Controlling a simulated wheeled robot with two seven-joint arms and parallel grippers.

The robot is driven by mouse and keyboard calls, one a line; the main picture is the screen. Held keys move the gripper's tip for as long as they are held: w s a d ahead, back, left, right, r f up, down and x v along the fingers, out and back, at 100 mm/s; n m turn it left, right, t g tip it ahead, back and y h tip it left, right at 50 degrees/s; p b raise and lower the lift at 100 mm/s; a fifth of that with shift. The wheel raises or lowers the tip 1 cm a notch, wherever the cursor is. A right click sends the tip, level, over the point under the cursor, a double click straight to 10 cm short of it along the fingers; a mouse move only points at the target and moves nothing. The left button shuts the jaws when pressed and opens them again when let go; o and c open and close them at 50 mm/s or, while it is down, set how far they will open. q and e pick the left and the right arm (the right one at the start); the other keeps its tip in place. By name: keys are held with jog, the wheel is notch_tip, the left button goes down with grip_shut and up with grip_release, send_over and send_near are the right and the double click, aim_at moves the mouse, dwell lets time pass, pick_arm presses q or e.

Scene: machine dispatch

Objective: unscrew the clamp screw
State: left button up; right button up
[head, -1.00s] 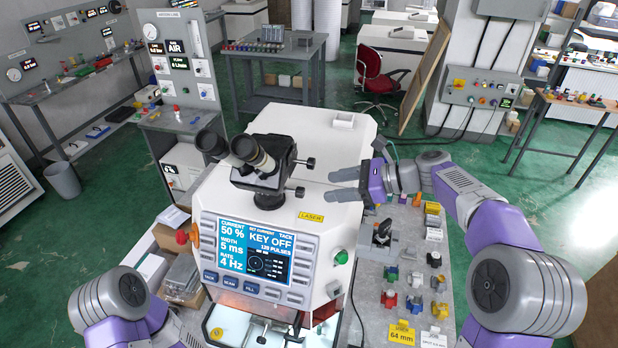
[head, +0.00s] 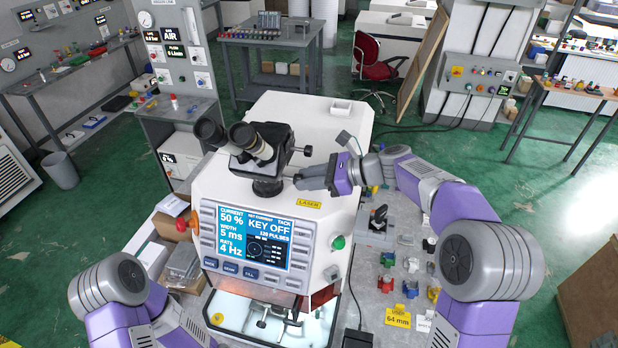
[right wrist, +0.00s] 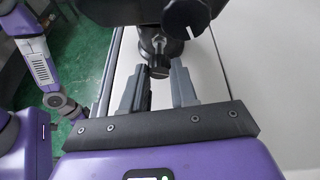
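The clamp screw (right wrist: 158,72) is a small dark screw with a flat grip, on the neck under the black binocular microscope head (head: 262,150). In the right wrist view it sits just ahead of my right gripper (right wrist: 164,70), roughly in line with the gap between the fingers. The fingers are apart and hold nothing. In the head view my right gripper (head: 299,178) points left at the microscope neck, above the machine's white top, and its fingertips cover the screw there. My left arm (head: 115,285) shows at the lower left; its gripper is out of view.
The welding machine's screen (head: 253,238) faces me, with a lit chamber below it. A grey bench (head: 375,285) with several small coloured parts stands to the right. A black knob (head: 307,150) projects from the microscope close above my right fingers.

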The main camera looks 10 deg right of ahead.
grip_shut()
pick_arm(q)
notch_tip(320, 180, down, 6)
jog(key=b, duration=0.6)
jog(key=shift+f, duration=0.15)
pick_arm(e)
jog(key=n, duration=0.1)
jog(key=n+t, duration=0.2)
jog(key=shift+s+f+h, duration=0.15)
jog(key=shift+f+h, duration=0.1)
jog(key=shift+h, duration=0.05)
pick_arm(q)
jog(key=shift+f+b, duration=0.7)
jog(key=shift+b, duration=0.2)
pick_arm(e)
jog(key=shift+r+n+t, duration=0.15)
jog(key=shift+n+t, duration=0.15)
jog(key=shift+n, duration=0.1)
jog(key=shift+r, duration=0.1)
jog(key=o, duration=0.6)
grip_release()
jog(key=shift+s, duration=0.1)
pick_arm(q)
jog(key=shift+f, duration=0.2)
pick_arm(e)
jog(key=v, duration=0.7)
jog(key=shift+s+d+r, duration=0.1)
jog(key=shift+d+r, duration=0.05)
